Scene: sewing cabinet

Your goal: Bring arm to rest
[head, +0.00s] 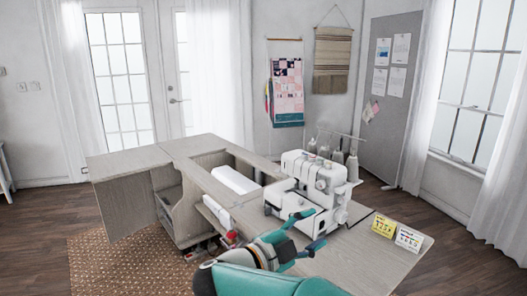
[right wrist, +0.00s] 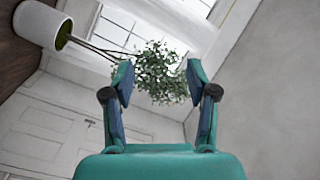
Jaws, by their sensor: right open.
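My right arm comes in from the bottom of the head view. Its teal right gripper (head: 308,231) is open in front of the white sewing machine (head: 316,186), at the front edge of the cabinet top. The gap between gripper and machine is hard to judge. In the right wrist view the two fingers of the right gripper (right wrist: 159,82) stand wide apart with nothing between them. Beyond them are a plant and a wall. My left gripper does not show in the head view.
The wooden sewing cabinet (head: 140,160) has an open well with a white object (head: 235,180). Yellow (head: 384,226) and white (head: 408,238) cards stand at its right end. Thread cones (head: 351,168) stand behind the machine. A potted plant (right wrist: 42,24) shows in the wrist view. A patterned rug (head: 125,262) lies left.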

